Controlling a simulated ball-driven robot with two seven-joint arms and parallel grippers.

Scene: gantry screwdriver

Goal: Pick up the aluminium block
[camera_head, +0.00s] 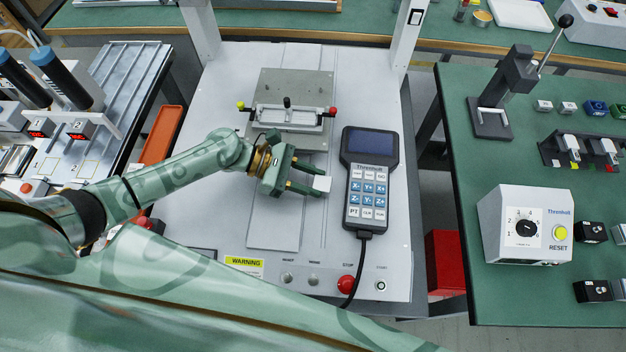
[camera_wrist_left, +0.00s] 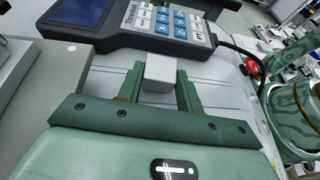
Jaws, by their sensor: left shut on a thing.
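The aluminium block (camera_head: 322,183) is a small light grey block at the tips of my left gripper (camera_head: 308,184) in the head view. In the left wrist view the block (camera_wrist_left: 159,73) sits between the two green fingers of the left gripper (camera_wrist_left: 159,84). The gripper is shut on it, over the pale plate of the gantry machine (camera_head: 275,225). I cannot tell whether the block still touches the plate. My right gripper is not in view.
A handheld keypad pendant (camera_head: 369,185) lies just right of the block, with a cable running forward. A metal fixture (camera_head: 290,122) with red and yellow knobs stands behind the gripper. A red stop button (camera_head: 346,284) is at the front. A green bench (camera_head: 470,240) stands right.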

